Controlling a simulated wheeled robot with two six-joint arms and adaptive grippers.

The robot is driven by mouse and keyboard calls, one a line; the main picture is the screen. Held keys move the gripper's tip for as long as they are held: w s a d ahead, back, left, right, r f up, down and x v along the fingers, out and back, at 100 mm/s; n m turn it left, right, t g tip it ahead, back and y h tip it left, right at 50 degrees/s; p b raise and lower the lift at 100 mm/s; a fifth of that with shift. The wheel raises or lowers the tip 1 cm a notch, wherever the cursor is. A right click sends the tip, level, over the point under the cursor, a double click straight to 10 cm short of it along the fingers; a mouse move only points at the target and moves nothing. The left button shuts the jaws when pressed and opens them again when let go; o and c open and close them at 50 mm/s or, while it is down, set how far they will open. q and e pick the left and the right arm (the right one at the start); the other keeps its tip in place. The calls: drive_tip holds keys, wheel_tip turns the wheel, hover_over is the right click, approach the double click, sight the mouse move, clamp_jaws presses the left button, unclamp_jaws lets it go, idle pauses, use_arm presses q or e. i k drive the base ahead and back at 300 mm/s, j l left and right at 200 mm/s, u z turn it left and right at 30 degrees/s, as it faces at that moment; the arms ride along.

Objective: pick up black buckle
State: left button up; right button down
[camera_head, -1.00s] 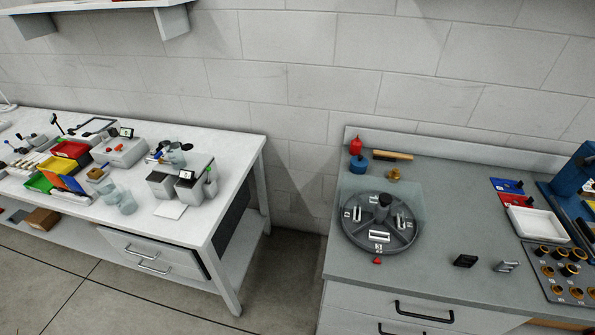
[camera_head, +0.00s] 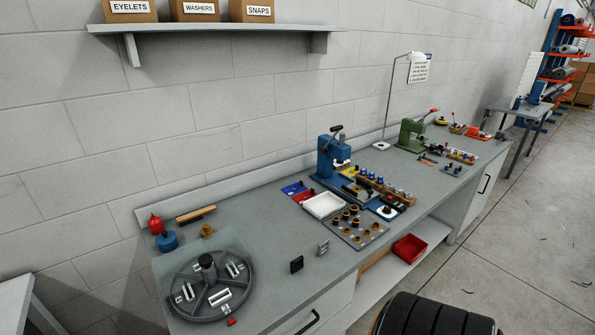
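A small black block (camera_head: 297,264), which looks like the black buckle, stands upright on the grey workbench (camera_head: 270,240) near its front edge. It is right of the round grey divided tray (camera_head: 213,286). A similar small grey metal piece (camera_head: 323,247) stands just to its right, apart from it. Neither of my grippers is in view.
A white tray (camera_head: 324,205), a board of dark and brass dies (camera_head: 358,229) and a blue press (camera_head: 333,158) stand further right. A red bin (camera_head: 409,247) is on the lower shelf. A black ribbed round object (camera_head: 433,314) is at the bottom. The bench around the block is clear.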

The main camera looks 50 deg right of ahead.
sight(298, 265)
drive_tip(key=z, duration=1.6)
